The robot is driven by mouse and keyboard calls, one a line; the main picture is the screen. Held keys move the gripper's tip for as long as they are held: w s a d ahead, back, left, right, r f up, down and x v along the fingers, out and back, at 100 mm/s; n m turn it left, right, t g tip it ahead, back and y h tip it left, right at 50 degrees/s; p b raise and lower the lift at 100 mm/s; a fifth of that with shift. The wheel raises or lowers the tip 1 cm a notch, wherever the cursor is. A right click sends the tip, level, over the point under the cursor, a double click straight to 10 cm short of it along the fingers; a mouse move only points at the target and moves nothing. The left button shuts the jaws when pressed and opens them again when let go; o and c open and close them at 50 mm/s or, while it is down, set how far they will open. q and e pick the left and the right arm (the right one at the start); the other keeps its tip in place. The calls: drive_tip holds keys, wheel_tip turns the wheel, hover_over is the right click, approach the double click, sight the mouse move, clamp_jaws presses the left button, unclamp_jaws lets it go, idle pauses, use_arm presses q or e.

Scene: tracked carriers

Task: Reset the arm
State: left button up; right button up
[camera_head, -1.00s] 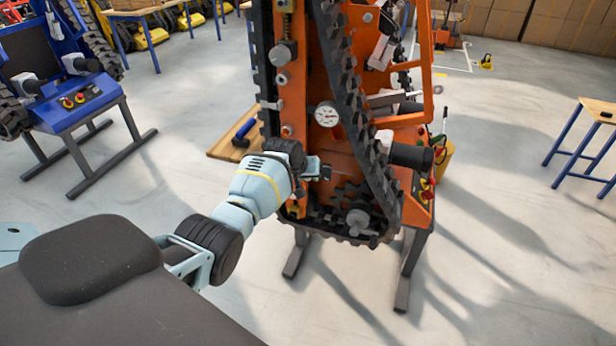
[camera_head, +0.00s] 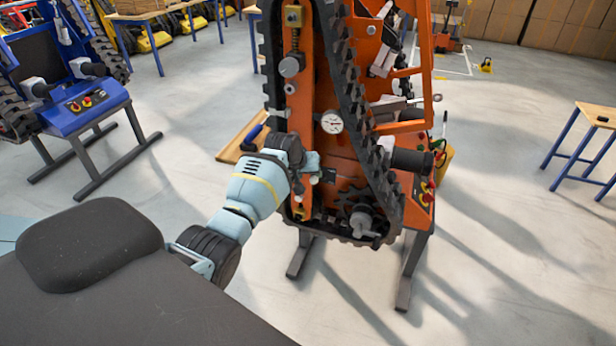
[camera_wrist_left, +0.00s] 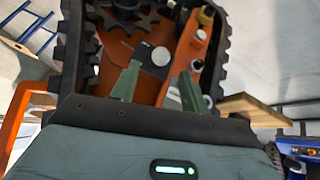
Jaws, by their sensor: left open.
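My left arm comes in from the left in the head view, and its left gripper (camera_head: 318,168) is in front of the orange tracked carrier (camera_head: 342,158). The gripper's fingers are largely hidden by its own wrist there. In the left wrist view the two greenish fingers (camera_wrist_left: 156,88) stand apart with nothing clearly held between them. Beyond them are the carrier's orange plate (camera_wrist_left: 112,62), a round light knob (camera_wrist_left: 161,56) and a dark sprocket (camera_wrist_left: 130,16). I cannot tell whether the fingers touch the carrier. My right gripper does not show.
A wooden board (camera_head: 236,148) with a blue-handled tool (camera_head: 251,134) lies behind the left wrist. A blue tracked carrier (camera_head: 72,100) stands on the left. A small wooden table (camera_head: 600,112) stands at the right. The floor between is clear.

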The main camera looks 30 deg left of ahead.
use_arm(q)
drive_tip(key=shift+s+r, duration=0.3)
drive_tip(key=shift+r, duration=0.05)
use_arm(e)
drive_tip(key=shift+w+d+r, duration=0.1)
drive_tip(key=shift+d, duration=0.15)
use_arm(q)
drive_tip(key=s+d+f+m, duration=0.2)
drive_tip(key=s+d+f, duration=0.3)
drive_tip(key=s+f, duration=0.55)
drive_tip(key=s+d+f+m, duration=0.2)
drive_tip(key=s+d+f, duration=0.2)
drive_tip(key=s+f, duration=0.6)
drive_tip(key=s+d+r+m+t+h, duration=0.1)
drive_tip(key=s+d, duration=0.4)
drive_tip(key=s, duration=0.7)
drive_tip(key=s+d+r+m+t+h, duration=0.1)
drive_tip(key=s+d, duration=0.4)
drive_tip(key=s, duration=0.8)
drive_tip(key=shift+d+r+m, duration=0.3)
drive_tip(key=shift+r+m, duration=0.15)
drive_tip(key=shift+m, duration=0.05)
